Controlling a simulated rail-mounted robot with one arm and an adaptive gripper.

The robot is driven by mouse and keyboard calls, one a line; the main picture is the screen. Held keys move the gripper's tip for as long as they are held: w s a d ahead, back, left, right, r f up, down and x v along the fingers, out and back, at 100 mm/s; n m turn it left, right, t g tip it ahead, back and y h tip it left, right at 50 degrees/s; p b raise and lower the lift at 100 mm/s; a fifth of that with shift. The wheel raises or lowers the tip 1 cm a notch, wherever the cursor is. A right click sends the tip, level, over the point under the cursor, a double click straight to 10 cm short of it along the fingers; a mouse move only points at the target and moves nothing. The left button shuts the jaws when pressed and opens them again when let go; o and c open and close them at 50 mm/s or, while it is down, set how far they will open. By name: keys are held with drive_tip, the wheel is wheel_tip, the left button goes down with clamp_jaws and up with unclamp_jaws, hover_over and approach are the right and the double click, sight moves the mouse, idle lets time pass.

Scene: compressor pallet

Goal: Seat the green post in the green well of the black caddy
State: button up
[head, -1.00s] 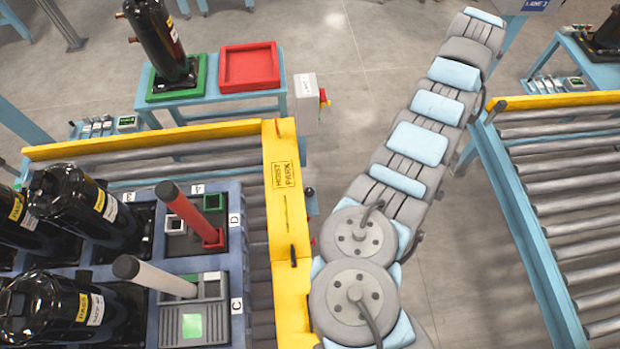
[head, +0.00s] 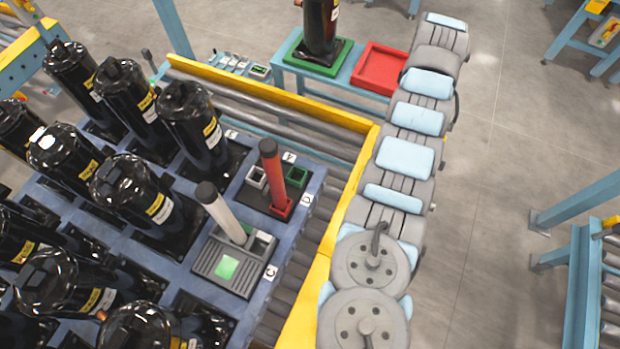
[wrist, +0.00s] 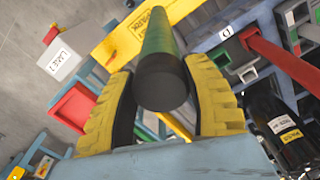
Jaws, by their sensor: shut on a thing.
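In the wrist view, my gripper (wrist: 168,100) has its yellow fingers shut on the green post (wrist: 162,45), whose dark round end cap (wrist: 160,92) faces the camera. The black caddy (head: 250,197) sits on the blue pallet in the head view. Its green well (head: 297,176) is empty, and the well also shows in the wrist view (wrist: 220,58), right of the held post. A red post (head: 272,168) stands in the caddy's red well (head: 282,208). Its pale well (head: 256,177) looks empty. My gripper is outside the head view.
A grey caddy (head: 208,264) with a white post (head: 222,214) stands nearer on the pallet. Several black compressors (head: 190,125) crowd the left. A yellow rail (head: 335,225) edges the conveyor. Beyond it, a bench carries a red tray (head: 380,68) and a green tray (head: 318,62).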

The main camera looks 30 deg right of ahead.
drive_tip(key=shift+w+a+n, duration=2.7)
drive_tip(key=shift+w+a, duration=1.45)
drive_tip(key=shift+a, duration=2.3)
drive_tip(key=shift+w+a+n, duration=2.7)
drive_tip(key=shift+w+a, duration=1.45)
drive_tip(key=shift+a, duration=2.25)
wheel_tip(320, 180, up, 13)
drive_tip(key=b, duration=0.5)
wheel_tip(320, 180, down, 12)
drive_tip(key=b, duration=0.8)
drive_tip(key=shift+o, duration=0.2)
drive_tip(key=shift+f+b, duration=0.85)
drive_tip(key=shift+f, duration=1.9)
drive_tip(key=o, duration=1.2)
